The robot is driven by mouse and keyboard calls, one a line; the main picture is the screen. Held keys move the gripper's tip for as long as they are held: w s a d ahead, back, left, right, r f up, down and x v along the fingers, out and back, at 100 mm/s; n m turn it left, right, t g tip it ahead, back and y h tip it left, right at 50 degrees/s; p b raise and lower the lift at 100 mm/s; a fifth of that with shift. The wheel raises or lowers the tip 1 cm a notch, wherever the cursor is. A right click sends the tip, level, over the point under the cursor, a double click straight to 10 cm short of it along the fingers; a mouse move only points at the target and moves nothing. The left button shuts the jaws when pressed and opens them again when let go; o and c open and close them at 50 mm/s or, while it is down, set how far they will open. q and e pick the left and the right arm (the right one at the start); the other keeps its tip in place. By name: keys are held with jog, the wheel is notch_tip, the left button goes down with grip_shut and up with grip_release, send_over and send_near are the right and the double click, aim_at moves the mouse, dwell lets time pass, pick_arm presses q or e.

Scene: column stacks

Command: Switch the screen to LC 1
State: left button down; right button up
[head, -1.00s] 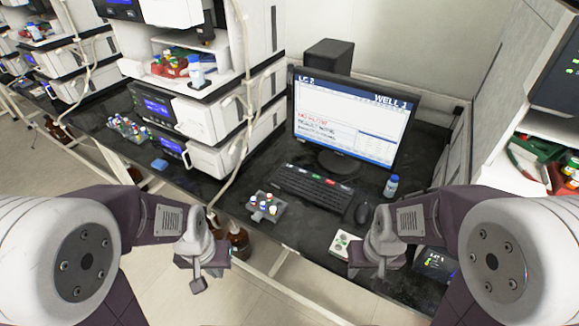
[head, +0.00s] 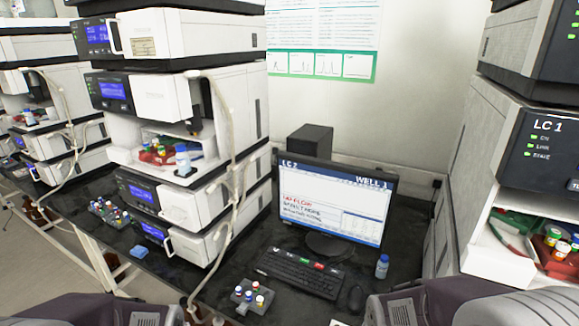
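The screen (head: 335,208) stands on the dark bench in the middle of the head view. Its header reads LC 2 at the left and WELL 1 at the right, with red text and a small table below. A black keyboard (head: 298,273) with a few coloured keys lies in front of it, and a dark mouse (head: 356,298) lies to its right. The stack at the right carries a panel (head: 545,145) labelled LC 1 with green lights. Parts of both my arms show at the bottom edge, but both grippers are out of view below.
A vial rack (head: 250,297) stands left of the keyboard. A blue-capped bottle (head: 382,267) stands right of the screen.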

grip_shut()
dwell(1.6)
